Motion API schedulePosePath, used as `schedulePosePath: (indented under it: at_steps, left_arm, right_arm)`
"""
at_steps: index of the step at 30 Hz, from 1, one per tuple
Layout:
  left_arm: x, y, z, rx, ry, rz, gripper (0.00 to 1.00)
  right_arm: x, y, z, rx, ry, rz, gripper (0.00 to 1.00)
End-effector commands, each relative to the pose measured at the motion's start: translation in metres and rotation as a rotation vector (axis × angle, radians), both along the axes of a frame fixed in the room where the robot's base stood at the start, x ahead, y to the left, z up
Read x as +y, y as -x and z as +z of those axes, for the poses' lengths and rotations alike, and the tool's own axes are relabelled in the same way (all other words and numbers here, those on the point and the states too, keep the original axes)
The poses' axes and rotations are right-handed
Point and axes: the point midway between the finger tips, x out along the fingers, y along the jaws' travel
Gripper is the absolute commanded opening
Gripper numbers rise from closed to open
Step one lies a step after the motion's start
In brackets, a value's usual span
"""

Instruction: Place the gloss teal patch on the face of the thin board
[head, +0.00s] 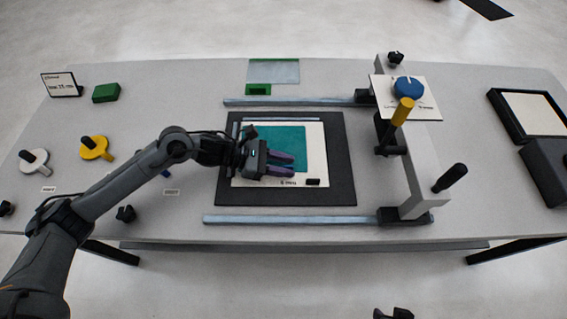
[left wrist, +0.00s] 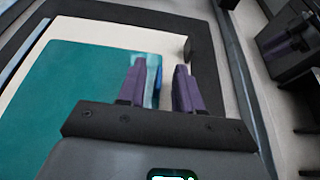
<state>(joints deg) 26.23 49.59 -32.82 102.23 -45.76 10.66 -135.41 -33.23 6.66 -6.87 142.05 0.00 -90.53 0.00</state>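The teal patch (head: 290,135) lies over most of the face of the thin cream board (head: 318,150). It also shows in the left wrist view (left wrist: 75,85), with cream margins along its left and upper sides and a pale glossy streak near my fingers. My left gripper (head: 293,164) is above the patch's front part, purple fingers pointing right. In the left wrist view (left wrist: 160,85) the fingers are apart, with a narrow blue piece beside the left one. I cannot tell whether they touch the patch. What seems to be my right gripper (left wrist: 286,42) shows partly at the wrist view's upper right.
The board lies on a black mat (head: 342,195) between two rails (head: 300,219). A green block (head: 106,92) and yellow disc (head: 94,147) are at left; a black tray (head: 493,97) is at right.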

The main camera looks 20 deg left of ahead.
Motion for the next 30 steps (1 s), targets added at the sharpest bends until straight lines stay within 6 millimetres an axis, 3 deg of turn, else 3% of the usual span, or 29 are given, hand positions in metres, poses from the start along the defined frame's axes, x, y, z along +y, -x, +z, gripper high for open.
schedulePosePath:
  at_steps: [11,30]
  left_arm:
    - [0.005,0.001,0.003,0.000,-0.001,0.002,0.34]
    - [0.091,0.038,0.040,0.002,-0.002,0.003,0.34]
  right_arm:
    - [0.000,0.000,0.003,-0.001,-0.001,0.000,0.43]
    - [-0.002,0.000,0.006,-0.001,0.007,0.005,0.43]
